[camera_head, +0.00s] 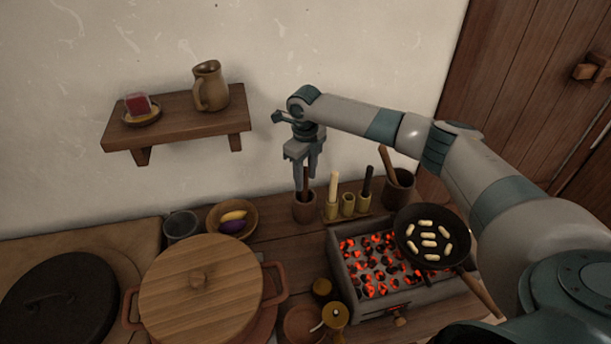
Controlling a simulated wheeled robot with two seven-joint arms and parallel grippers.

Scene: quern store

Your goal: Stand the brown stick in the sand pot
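The brown stick (306,182) stands about upright, with its lower end inside a small reddish-brown pot (304,208). I take this pot for the sand pot, but I cannot see sand in it. My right gripper (305,174) points down from above, with its fingers on either side of the stick's upper part. The fingers look close to the stick, but I cannot tell whether they touch it. The stick's bottom end is hidden by the pot wall. My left gripper is out of view.
Right of the pot stand small yellowish holders (331,211) with a cream stick and a dark stick, and a brown pot (399,190). In front is a glowing brazier (343,285) with a pan (405,228). A bowl (247,210) stands left. A shelf (180,117) hangs above left.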

